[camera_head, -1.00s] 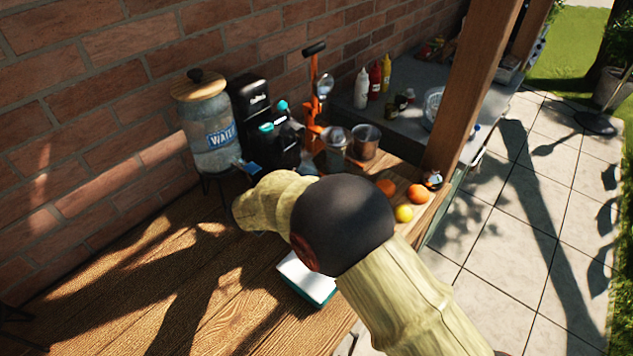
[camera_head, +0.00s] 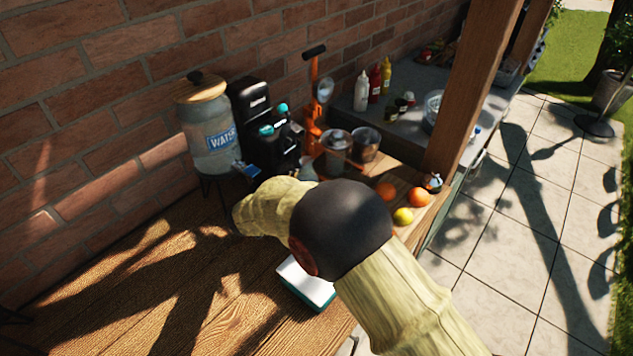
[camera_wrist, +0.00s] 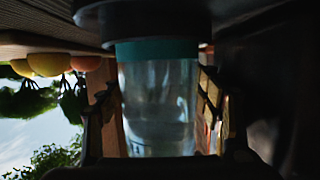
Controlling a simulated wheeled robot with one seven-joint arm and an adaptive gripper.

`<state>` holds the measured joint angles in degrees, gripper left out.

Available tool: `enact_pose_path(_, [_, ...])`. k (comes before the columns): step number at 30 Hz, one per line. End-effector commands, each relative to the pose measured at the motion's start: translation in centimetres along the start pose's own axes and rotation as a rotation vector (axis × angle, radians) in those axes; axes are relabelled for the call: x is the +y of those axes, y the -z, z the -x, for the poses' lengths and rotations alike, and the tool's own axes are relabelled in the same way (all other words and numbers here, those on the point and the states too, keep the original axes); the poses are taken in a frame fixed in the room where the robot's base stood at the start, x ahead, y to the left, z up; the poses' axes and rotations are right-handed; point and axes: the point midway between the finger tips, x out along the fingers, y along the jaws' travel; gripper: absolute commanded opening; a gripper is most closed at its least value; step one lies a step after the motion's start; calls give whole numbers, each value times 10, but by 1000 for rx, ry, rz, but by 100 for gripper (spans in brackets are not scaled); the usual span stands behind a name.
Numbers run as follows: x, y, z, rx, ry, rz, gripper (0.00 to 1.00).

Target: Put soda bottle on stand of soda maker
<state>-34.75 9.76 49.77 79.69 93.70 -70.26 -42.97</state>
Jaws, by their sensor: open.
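The soda bottle (camera_wrist: 158,105), clear with a teal band, is between the two fingers of my gripper (camera_wrist: 160,115) in the wrist view, which appears upside down. My gripper is open around the bottle. The bottle's teal end adjoins a dark rounded surface at the picture's top; I cannot tell whether they touch. The black soda maker (camera_head: 252,100), with teal parts, stands against the brick wall in the head view. My arm hides my gripper in the head view, and I cannot clearly identify the bottle there.
A water dispenser (camera_head: 208,125) stands left of the soda maker. An orange juicer (camera_head: 312,110), jars (camera_head: 364,143) and several fruits (camera_head: 403,216) are to the right. A white and teal box (camera_head: 300,280) lies near the table's front edge. The left of the wooden table (camera_head: 120,285) is mostly clear.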

Motion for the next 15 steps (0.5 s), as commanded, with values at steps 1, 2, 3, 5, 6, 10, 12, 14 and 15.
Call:
enact_pose_path(1, [0,0,0,0,0,0,64])
enact_pose_path(2, [0,0,0,0,0,0,64])
enact_pose_path(3, [0,0,0,0,0,0,64])
enact_pose_path(5, [0,0,0,0,0,0,64])
enact_pose_path(6, [0,0,0,0,0,0,64])
enact_pose_path(10, [0,2,3,0,1,1,64])
enact_pose_path(12, [0,3,12,-1,1,1,64])
enact_pose_path(14, [-1,4,22,-1,3,1,64])
enact_pose_path(15, [-1,4,30,0,4,1,64])
